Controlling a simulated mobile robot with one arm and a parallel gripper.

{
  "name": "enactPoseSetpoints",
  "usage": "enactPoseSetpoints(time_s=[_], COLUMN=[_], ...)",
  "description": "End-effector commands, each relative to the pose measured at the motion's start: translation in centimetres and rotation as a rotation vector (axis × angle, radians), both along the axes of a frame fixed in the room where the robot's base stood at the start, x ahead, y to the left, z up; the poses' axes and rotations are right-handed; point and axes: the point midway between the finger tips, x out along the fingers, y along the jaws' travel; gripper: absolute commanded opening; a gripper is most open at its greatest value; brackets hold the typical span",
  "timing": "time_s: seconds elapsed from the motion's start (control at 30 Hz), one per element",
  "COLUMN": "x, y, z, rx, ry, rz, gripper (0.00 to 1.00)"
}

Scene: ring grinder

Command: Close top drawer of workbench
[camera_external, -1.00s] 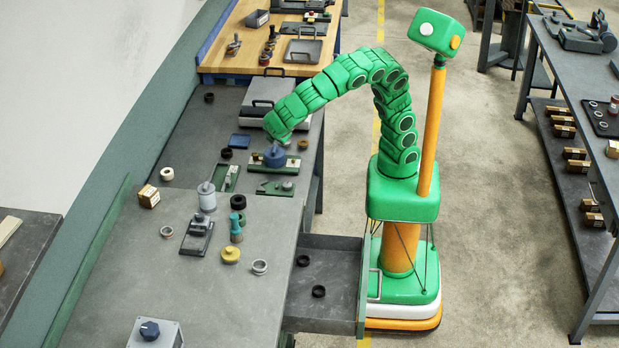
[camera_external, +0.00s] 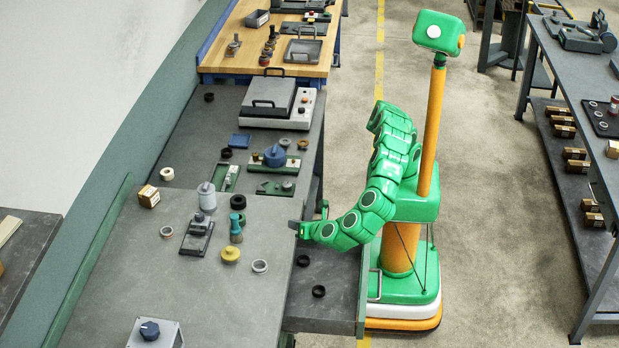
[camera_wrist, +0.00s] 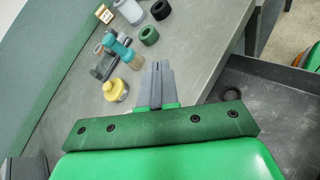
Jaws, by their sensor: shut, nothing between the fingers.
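The workbench (camera_external: 206,294) has its top drawer (camera_external: 336,318) pulled out to the right, beside my base. The drawer is dark grey, with a light handle (camera_external: 374,286) on its outer front. Black rings (camera_external: 318,291) lie in it. My gripper (camera_external: 296,228) is shut and empty at the bench's right edge, near the drawer's back end. In the wrist view my gripper (camera_wrist: 157,68) shows its grey fingers together in front of the bench top. The open drawer (camera_wrist: 278,105) is to the right of the fingers there, partly hidden by my green wrist.
A grinder-like fixture (camera_external: 274,156) sits farther back. Open floor (camera_external: 490,240) lies right of my base.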

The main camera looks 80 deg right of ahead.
Motion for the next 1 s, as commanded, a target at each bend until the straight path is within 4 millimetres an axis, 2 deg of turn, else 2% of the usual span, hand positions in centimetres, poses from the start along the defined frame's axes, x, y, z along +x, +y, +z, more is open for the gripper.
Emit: enactPoseSetpoints(time_s=[0.03, 0.2, 0.37, 0.5, 0.67, 0.8, 0.9, 1.0], x=[-1.8, -7.7, -14.0, -20.0, -27.4, -33.7, -37.5, -40.0], y=[1.8, 6.3, 9.9, 12.1, 13.7, 14.1, 14.1, 13.8], z=[-1.1, -4.2, -7.3, -10.1, -13.4, -16.2, -17.5, -18.6], rx=[-0.023, -0.098, -0.161, -0.220, -0.278, -0.328, -0.353, -0.375], ry=[0.001, 0.007, 0.015, 0.022, 0.032, 0.044, 0.049, 0.053], rz=[0.048, 0.189, 0.326, 0.441, 0.574, 0.681, 0.743, 0.783], gripper=[0.00, 0.00, 0.00, 0.00, 0.00, 0.00, 0.00, 0.00])
